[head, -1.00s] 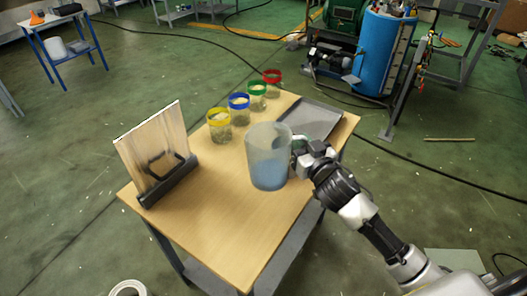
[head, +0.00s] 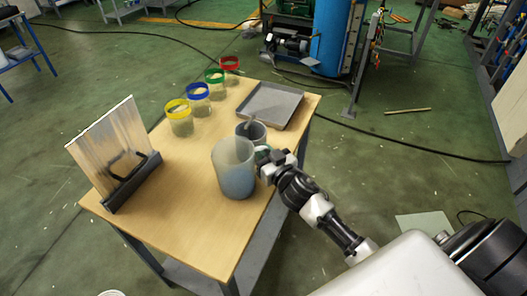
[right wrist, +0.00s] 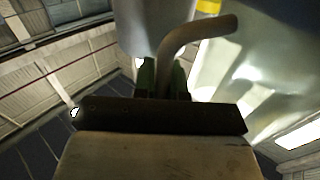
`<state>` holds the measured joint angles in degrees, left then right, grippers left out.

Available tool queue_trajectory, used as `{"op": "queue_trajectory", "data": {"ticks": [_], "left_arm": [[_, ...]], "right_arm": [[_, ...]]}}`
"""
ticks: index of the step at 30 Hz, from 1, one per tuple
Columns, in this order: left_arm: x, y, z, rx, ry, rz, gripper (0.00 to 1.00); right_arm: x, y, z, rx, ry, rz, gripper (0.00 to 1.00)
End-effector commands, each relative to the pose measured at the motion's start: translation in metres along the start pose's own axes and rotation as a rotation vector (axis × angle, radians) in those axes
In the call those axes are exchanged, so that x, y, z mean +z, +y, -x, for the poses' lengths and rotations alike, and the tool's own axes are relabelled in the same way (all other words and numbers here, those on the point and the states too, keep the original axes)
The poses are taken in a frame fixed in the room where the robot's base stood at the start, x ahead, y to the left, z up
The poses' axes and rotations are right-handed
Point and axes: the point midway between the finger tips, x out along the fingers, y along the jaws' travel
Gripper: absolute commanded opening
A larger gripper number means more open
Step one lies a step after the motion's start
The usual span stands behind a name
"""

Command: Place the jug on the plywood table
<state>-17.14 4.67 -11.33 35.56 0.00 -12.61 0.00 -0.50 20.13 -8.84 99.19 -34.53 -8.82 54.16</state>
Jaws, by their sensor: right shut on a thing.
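The jug (head: 234,172) is a translucent grey vessel with bluish contents in its lower part. It is upright over the right side of the plywood table (head: 185,222); I cannot tell whether its base touches the top. My right gripper (head: 264,160) is at the jug's right side, shut on its handle. In the right wrist view the gripper's fingers (right wrist: 163,78) are at a curved grey handle (right wrist: 195,35). My left gripper is not in view.
A smaller grey cup (head: 256,131) stands close behind the jug, with a grey tray (head: 273,104) farther back. Several jars with coloured rims, one yellow (head: 178,107), line the far left edge. A clear panel in a dark stand (head: 132,184) is at left. The table's front is clear.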

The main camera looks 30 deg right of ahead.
Motion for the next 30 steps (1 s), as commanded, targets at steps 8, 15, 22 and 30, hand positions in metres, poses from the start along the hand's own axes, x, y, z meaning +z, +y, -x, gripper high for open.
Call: {"op": "queue_trajectory", "data": {"ticks": [8, 15, 22, 30], "left_arm": [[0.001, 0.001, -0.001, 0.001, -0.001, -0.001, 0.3], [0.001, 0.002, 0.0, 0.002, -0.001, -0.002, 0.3], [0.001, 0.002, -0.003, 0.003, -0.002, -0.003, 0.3], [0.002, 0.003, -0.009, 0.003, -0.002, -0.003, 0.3]], "right_arm": [[0.002, 0.0, 0.0, 0.0, 0.0, 0.0, 0.37], [0.0, 0.0, 0.0, 0.0, 0.0, 0.0, 0.37], [0.002, 0.0, 0.025, 0.0, -0.003, -0.002, 0.37], [0.002, 0.0, 0.083, 0.0, -0.002, -0.002, 0.37]]}}
